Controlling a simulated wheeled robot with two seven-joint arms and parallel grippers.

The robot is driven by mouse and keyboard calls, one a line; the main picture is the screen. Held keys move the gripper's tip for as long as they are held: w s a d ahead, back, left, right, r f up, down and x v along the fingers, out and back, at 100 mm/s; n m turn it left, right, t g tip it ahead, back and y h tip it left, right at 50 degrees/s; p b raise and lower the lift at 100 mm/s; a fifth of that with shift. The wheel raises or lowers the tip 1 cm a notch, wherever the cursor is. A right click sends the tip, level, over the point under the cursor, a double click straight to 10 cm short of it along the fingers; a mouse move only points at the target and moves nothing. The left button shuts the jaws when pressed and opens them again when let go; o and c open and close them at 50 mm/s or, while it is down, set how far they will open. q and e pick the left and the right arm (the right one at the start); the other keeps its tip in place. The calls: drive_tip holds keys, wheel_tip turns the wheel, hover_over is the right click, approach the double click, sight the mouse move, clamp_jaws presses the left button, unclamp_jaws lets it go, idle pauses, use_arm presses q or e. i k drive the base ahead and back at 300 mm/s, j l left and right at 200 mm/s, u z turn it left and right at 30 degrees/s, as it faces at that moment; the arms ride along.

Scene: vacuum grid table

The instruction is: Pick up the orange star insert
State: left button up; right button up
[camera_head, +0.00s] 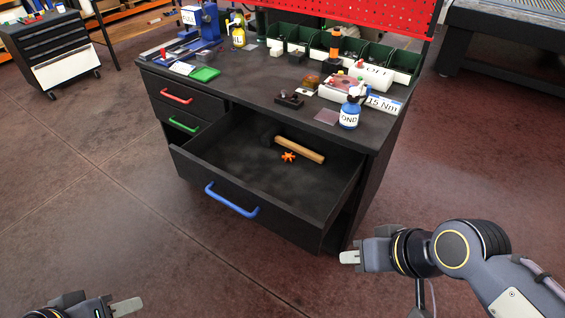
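The orange star insert (288,157) is small and lies on the floor of the open bottom drawer (231,157), which has a blue handle. It lies just beside a wooden-handled tool (300,149). My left gripper (127,306) is at the bottom left edge, low and far from the drawer, partly cut off by the frame. My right gripper (349,257) is at the lower right, in front of the bench's right corner and apart from the insert. Only one pale fingertip shows clearly on each, so their opening cannot be judged. I see nothing held in either.
The black workbench (240,95) carries green bins (370,55), a blue bottle (349,116), a green tray (205,74) and small parts. A middle drawer with a green handle (183,124) is slightly open. A dark tool cart (62,45) stands at the back left. The floor in front is clear.

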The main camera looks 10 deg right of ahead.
sight(288, 157)
drive_tip(key=i+j+z, duration=0.2)
drive_tip(key=i+j, duration=0.2)
drive_tip(key=i+j+z, duration=0.15)
drive_tip(key=i+j, duration=0.2)
drive_tip(key=j, duration=0.15)
drive_tip(key=i+j+z, duration=0.2)
drive_tip(key=j, duration=0.35)
drive_tip(key=i, duration=0.1)
